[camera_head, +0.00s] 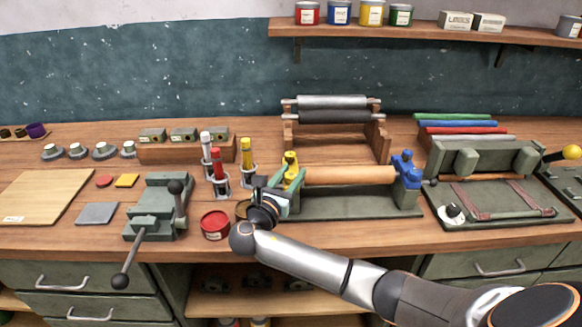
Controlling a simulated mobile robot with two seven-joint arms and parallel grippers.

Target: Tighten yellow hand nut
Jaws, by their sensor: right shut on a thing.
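The yellow hand nut (291,166) sits at the left end of a frame that holds a wooden roller (350,175). My right gripper (286,184) reaches in from the lower right and is shut on the yellow hand nut, with its fingers around it. The fingers and wrist hide the lower part of the nut. A blue hand nut (406,167) sits at the right end of the same roller. The roller lies level above a green base (355,206). My left gripper is not in view.
An open red tin (215,225) stands just left of my right wrist. Red and yellow tubes stand behind it. A green vise (158,208) with long handles is further left. A green press (490,185) stands at the right. The bench's front edge runs below my forearm.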

